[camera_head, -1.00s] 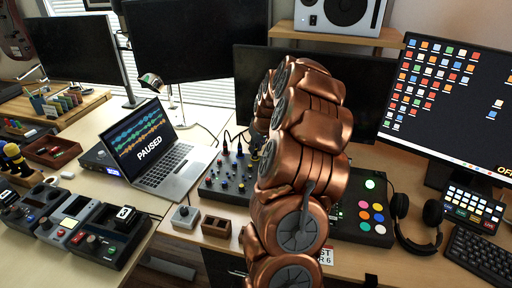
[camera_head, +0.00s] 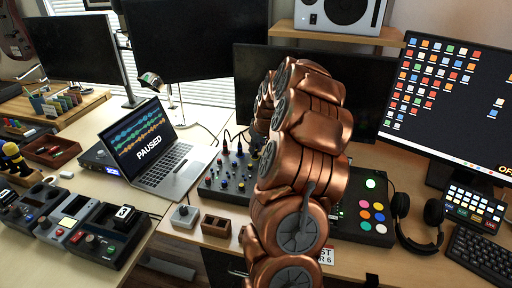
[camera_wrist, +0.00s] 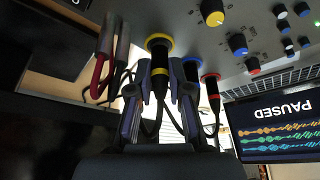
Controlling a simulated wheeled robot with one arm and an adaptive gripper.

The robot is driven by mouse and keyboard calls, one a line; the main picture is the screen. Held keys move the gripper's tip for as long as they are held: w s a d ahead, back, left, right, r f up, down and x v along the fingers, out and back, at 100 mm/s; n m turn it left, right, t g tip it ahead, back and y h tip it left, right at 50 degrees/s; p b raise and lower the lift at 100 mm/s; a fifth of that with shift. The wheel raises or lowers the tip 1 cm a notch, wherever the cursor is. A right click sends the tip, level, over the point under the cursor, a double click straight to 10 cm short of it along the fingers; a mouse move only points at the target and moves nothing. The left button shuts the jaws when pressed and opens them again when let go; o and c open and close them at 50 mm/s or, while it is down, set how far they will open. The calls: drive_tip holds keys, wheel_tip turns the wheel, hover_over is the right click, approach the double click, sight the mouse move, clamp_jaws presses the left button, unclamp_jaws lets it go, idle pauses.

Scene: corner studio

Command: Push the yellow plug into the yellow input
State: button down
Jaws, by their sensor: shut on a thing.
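In the wrist view a yellow ring (camera_wrist: 160,38) marks the yellow input on the grey mixer panel (camera_wrist: 200,50). My gripper (camera_wrist: 160,92) is shut on the yellow plug (camera_wrist: 160,75), a dark plug with a yellow band, its cable hanging behind. The plug's front end overlaps the yellow ring and lines up with it; how deep it sits cannot be told. In the head view the mixer (camera_head: 226,184) stands left of my copper arm, which hides my gripper and the plug.
Beside the yellow input, plugs sit at a blue ring (camera_wrist: 192,62) and a red ring (camera_wrist: 210,77). A yellow knob (camera_wrist: 212,12) and several blue knobs are close by. A red cable (camera_wrist: 98,78) loops on the other side. The laptop (camera_head: 155,150) stands left of the mixer.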

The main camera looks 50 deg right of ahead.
drive_tip(key=shift+f, duration=0.25)
drive_tip(key=c, duration=1)
unclamp_jaws()
drive_tip(key=shift+r, duration=0.15)
drive_tip(key=v, duration=1.1)
drive_tip(key=shift+r, duration=0.35)
drive_tip(key=shift+s, duration=0.1)
